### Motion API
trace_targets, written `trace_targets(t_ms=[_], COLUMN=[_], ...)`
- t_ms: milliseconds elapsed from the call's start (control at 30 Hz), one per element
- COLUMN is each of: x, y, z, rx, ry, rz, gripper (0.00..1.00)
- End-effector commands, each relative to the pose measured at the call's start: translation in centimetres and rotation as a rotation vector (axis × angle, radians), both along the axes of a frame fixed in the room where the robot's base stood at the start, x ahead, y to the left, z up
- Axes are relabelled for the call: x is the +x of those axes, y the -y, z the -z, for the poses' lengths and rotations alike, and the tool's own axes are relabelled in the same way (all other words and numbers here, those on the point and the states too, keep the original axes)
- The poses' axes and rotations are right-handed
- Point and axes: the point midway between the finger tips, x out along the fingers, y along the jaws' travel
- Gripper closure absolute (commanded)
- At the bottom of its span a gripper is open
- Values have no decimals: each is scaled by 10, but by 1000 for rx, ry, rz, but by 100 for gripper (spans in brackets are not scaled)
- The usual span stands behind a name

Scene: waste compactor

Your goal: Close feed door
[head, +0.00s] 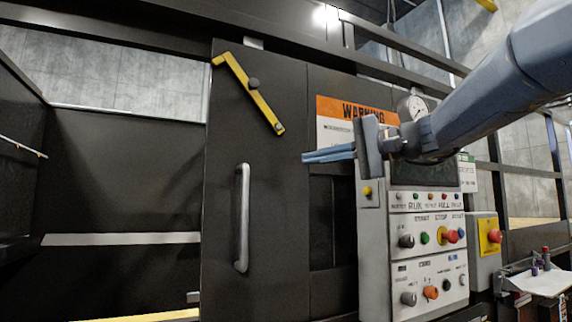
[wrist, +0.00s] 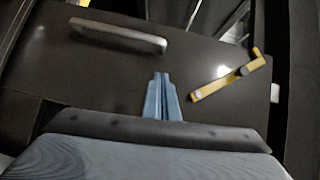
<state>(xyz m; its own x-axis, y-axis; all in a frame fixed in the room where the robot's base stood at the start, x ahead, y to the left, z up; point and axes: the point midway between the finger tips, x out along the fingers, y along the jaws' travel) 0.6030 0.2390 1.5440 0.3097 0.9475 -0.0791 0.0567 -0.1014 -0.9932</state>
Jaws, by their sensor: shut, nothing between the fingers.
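The feed door (head: 222,200) is a dark panel in the left middle of the head view, with a vertical silver handle (head: 242,218) and a yellow latch lever (head: 250,92) slanting near its top. The opening to its left shows a dark interior. In the wrist view the door (wrist: 110,75) fills the middle, with its handle (wrist: 118,36) at the upper left and the yellow lever (wrist: 228,76) at the right. My gripper (head: 304,158) is shut and empty, its blue fingers pointing left toward the door. The fingers (wrist: 163,76) also show in the wrist view. I cannot tell whether they touch the door.
A control panel (head: 428,225) with buttons and knobs stands below my arm, and an orange warning sign (head: 350,110) is behind the gripper. A red emergency button (head: 494,236) sits on a yellow plate at right. A small table (head: 540,283) is at lower right.

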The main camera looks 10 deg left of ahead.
Motion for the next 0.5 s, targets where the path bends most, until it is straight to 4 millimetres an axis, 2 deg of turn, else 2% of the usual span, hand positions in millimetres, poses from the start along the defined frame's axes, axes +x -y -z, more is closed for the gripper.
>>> trace_targets(t_ms=[500], x=[28], y=[-89], z=[8], rx=[-4], ry=[-5], rz=[-2], gripper=[100])
